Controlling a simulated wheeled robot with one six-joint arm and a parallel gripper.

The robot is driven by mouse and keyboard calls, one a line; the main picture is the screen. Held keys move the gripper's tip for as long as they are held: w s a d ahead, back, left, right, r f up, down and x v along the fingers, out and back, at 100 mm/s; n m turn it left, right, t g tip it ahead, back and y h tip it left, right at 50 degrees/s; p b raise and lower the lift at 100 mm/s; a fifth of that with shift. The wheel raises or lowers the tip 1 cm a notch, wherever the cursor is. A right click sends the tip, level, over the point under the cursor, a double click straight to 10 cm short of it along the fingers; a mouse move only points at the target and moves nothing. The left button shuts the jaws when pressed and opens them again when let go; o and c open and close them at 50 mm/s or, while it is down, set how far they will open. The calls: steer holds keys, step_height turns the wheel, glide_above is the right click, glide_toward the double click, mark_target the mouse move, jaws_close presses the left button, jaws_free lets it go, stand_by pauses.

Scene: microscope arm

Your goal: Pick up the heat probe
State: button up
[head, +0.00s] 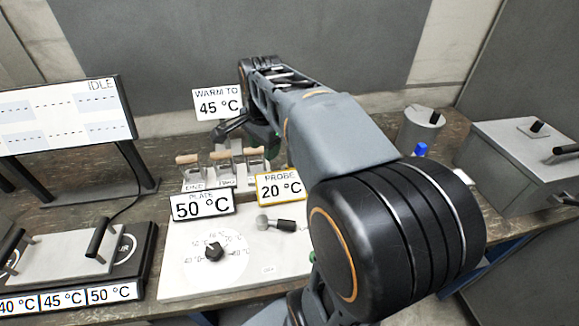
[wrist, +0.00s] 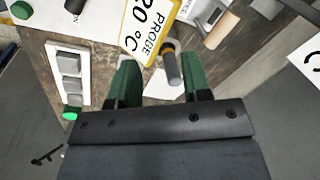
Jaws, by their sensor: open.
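In the wrist view the probe's dark handle (wrist: 173,68) shows beyond and between the green fingers, nearer the right one. My gripper (wrist: 160,75) is open, with nothing between its fingers that I can see touching them. In the head view my gripper (head: 268,142) is mostly hidden by my arm, above and behind the plate.
The hot plate has a black dial (head: 214,251) and a PLATE 50 °C sign (head: 202,204).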

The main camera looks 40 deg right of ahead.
steer(key=w+d+r+m, duration=0.1)
steer(key=d+m, duration=0.2)
steer(key=m, duration=0.1)
steer(key=w+d+m+g, duration=0.1)
steer(key=d+m, duration=0.2)
steer(key=m, duration=0.1)
steer(key=w+d+r+m, duration=0.1)
steer(key=w+d+m, duration=0.1)
steer(key=d+m, duration=0.2)
steer(key=shift+r+m+g, duration=0.35)
steer(key=shift+m+g, duration=0.05)
steer(key=b, duration=0.1)
glide_toward(291, 164)
steer(key=shift+w+d+f+m, duration=0.3)
steer(key=shift+w+d+f, duration=0.2)
steer(key=shift+w+f, duration=0.1)
steer(key=shift+s+d+f, duration=0.1)
steer(key=shift+d+f, duration=0.05)
steer(key=shift+f, duration=2.9)
steer(key=c, duration=0.7)
